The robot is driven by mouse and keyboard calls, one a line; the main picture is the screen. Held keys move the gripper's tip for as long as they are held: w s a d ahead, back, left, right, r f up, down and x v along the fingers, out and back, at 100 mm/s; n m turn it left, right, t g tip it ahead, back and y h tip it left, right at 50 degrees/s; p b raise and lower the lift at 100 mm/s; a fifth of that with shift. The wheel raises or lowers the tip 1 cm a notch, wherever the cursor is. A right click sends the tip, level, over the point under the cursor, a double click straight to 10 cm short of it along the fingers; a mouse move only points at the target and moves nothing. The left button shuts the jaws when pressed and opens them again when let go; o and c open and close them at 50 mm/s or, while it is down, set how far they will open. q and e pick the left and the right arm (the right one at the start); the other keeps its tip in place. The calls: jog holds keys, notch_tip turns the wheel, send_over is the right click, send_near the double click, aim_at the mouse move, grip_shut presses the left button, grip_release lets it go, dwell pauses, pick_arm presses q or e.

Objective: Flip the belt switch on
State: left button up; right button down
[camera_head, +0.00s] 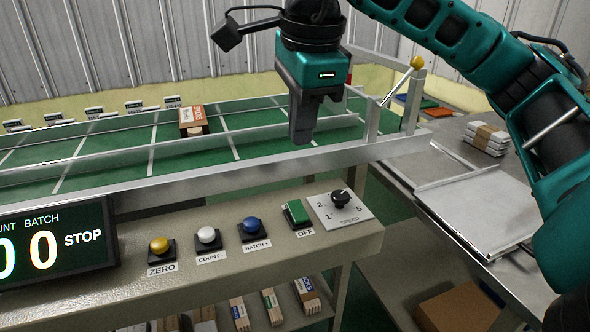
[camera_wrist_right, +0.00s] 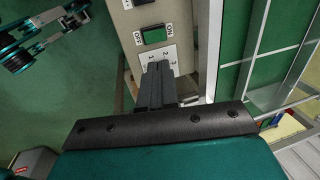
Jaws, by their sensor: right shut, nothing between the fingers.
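The belt switch is a green rocker (camera_head: 297,212) on the beige control panel (camera_head: 215,255), with an OFF label on its near side. In the right wrist view the green switch (camera_wrist_right: 154,35) lies beyond the fingertips, with labels on both sides, one reading ON. The display (camera_head: 55,243) reads STOP.
The black speed knob (camera_head: 340,198) is right beside the switch. Blue (camera_head: 251,229), white (camera_head: 207,236) and yellow (camera_head: 159,245) buttons stand to its left. A wrapped bundle (camera_head: 193,120) lies on the green belt. A yellow-knobbed lever (camera_head: 416,63) stands right of the gripper.

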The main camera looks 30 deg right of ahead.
aim_at(293, 205)
pick_arm(q)
notch_tip(293, 205, down, 3)
jog(key=shift+r+b, duration=0.15)
jog(key=shift+b, duration=1)
pick_arm(e)
jog(key=x, duration=1.3)
jog(key=shift+f, duration=0.35)
